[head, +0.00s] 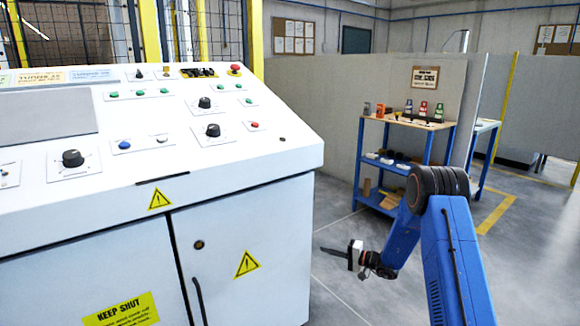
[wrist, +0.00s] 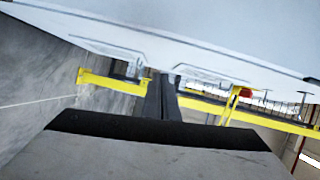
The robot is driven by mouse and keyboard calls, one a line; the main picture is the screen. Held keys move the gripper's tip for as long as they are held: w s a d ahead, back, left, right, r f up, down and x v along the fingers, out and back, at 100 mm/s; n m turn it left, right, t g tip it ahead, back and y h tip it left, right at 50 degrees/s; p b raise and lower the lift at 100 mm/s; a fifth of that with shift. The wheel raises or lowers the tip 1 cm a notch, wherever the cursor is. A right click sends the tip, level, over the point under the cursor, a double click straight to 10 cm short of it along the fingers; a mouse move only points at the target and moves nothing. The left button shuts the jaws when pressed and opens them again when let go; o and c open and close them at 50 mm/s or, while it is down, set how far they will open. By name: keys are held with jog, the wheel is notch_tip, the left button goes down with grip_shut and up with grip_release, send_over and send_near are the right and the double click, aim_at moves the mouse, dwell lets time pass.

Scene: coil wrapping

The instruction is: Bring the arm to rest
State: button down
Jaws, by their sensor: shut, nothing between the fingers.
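My blue arm reaches in from the lower right of the head view. The gripper points left toward the console's cabinet. In the wrist view the two dark fingers of my gripper (wrist: 163,85) lie together, shut and empty. A large pale surface, likely the console, fills the top of the wrist view. Whether the gripper touches the console cannot be told.
The console carries knobs, buttons and a red emergency stop (head: 235,69). A blue-framed shelf (head: 427,150) with bottles and small items stands behind my arm by a grey partition (head: 345,95). Grey floor (head: 335,290) is clear between console and arm.

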jog(key=s+a+r+n+g+h, duration=0.2)
jog(key=s+r+n+g, duration=0.15)
jog(key=s+r, duration=0.9)
jog(key=s+a+r+n+g+h, duration=0.2)
jog(key=s+r+g, duration=0.2)
jog(key=s+r, duration=0.85)
jog(key=s+d+t+h, duration=0.1)
jog(key=s+d+h, duration=0.2)
jog(key=s, duration=0.8)
jog(key=s+d+t+h, duration=0.1)
jog(key=s+d+h, duration=0.3)
jog(key=s+d, duration=0.4)
jog(key=s+d+t+h, duration=0.1)
jog(key=s+d+h, duration=0.2)
jog(key=s, duration=1.2)
jog(key=d, duration=0.3)
jog(key=shift+s+r+t+h, duration=0.3)
jog(key=shift+t+h, duration=0.05)
jog(key=shift+h, duration=0.05)
jog(key=shift+m, duration=0.25)
